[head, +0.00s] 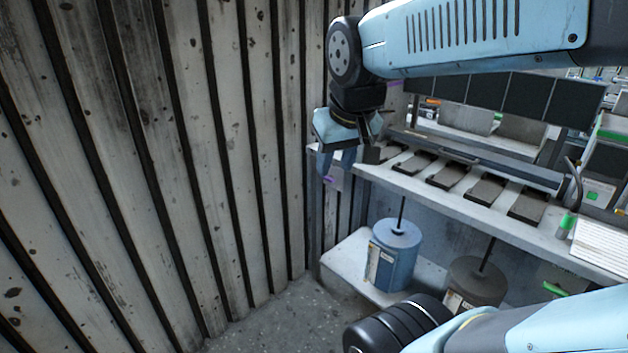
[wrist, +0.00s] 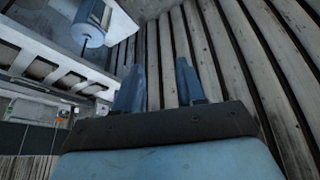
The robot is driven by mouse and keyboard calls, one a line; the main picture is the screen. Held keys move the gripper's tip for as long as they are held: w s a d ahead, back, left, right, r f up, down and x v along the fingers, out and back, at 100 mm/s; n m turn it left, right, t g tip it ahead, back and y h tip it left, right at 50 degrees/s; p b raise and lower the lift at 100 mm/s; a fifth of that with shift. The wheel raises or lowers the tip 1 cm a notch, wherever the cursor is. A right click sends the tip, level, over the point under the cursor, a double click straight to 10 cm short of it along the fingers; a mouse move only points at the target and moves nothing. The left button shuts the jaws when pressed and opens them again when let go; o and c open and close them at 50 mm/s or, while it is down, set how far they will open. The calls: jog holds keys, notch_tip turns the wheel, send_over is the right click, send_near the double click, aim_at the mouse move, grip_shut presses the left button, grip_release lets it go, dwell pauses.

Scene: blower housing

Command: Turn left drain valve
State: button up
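My gripper (head: 337,165) hangs at the left end of the long workbench, close to the corrugated wall, with its fingers pointing down. In the wrist view its two blue fingers (wrist: 160,66) stand apart with nothing between them. I cannot pick out the left drain valve with certainty in either view. A small green handle-like part (head: 555,289) shows low under the bench at the right. A small purple mark (head: 330,179) shows just below my gripper at the bench end; what it belongs to is unclear.
The corrugated wall (head: 190,150) stands close at the left. The bench (head: 470,208) carries several dark pads. Below it, a blue canister (head: 395,262) and a dark canister (head: 477,283) have upright rods. The blue canister also shows in the wrist view (wrist: 90,24). Some floor (head: 285,325) is clear.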

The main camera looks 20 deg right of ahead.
jog(key=w+d+f+g+h, duration=0.25)
jog(key=w+d+f, duration=0.25)
jog(key=w, duration=0.6)
jog(key=w+d+f+m+g+h, duration=0.1)
jog(key=w+d+f+h, duration=0.3)
jog(key=w, duration=0.6)
jog(key=w+d+f+g+h, duration=0.2)
jog(key=w+d+f, duration=0.3)
jog(key=w, duration=0.6)
jog(key=n+t+h, duration=0.5)
jog(key=t+h, duration=0.2)
jog(key=h, duration=0.1)
send_near(327, 180)
jog(key=x, duration=0.9)
jog(key=shift+w+d+f, duration=0.1)
jog(key=shift+w, duration=0.1)
